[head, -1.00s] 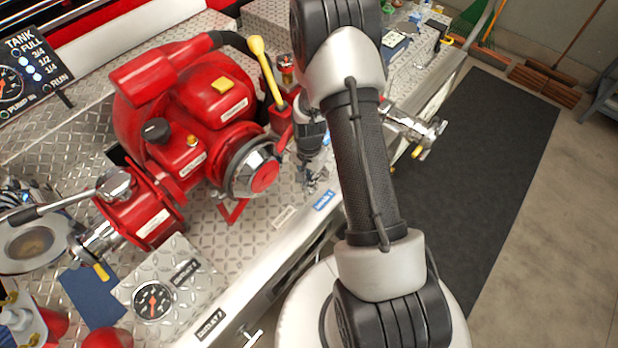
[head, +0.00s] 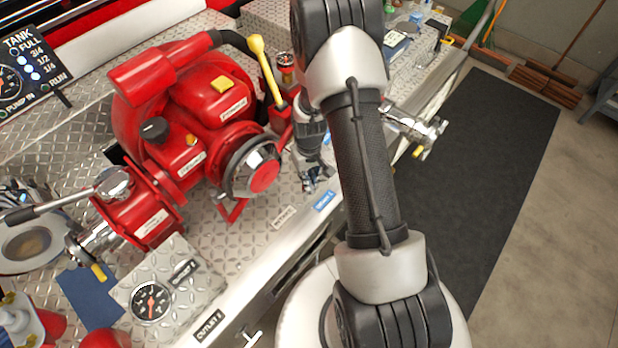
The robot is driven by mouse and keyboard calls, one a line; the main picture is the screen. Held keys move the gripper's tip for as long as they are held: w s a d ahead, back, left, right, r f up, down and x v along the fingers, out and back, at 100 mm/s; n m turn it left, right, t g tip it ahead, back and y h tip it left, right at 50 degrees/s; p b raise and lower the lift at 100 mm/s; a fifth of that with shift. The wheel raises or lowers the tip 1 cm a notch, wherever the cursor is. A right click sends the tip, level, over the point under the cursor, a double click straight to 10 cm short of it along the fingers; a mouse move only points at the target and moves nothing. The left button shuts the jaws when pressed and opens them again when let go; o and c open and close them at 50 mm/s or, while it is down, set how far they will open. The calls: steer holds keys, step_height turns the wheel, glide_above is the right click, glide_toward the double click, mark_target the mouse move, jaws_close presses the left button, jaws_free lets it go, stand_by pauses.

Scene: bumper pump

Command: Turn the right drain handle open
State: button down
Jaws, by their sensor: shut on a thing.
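My gripper (head: 318,181) points down beside the pump's chrome and red front cap, close to the front edge of the metal deck. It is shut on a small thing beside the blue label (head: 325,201). This fits the right drain handle, but the fingers and arm hide it, so its shape and angle cannot be told. A chrome T-handle (head: 253,339) shows at the lower edge of the view, near the Outlet 2 label (head: 211,325). My gripper is well away from it.
The red pump (head: 200,120) stands close left of my gripper, with a yellow-knobbed lever (head: 264,68) behind. A chrome outlet (head: 415,128) with a yellow tip juts out at the right. A pressure gauge (head: 150,302) is lower left. The dark floor mat (head: 480,170) is clear.

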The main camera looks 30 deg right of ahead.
steer(key=n, duration=0.4)
steer(key=shift+n, duration=0.3)
stand_by(0.5)
steer(key=c, duration=1.7)
jaws_free()
step_height(320, 180, up, 12)
steer(key=shift+r, duration=0.1)
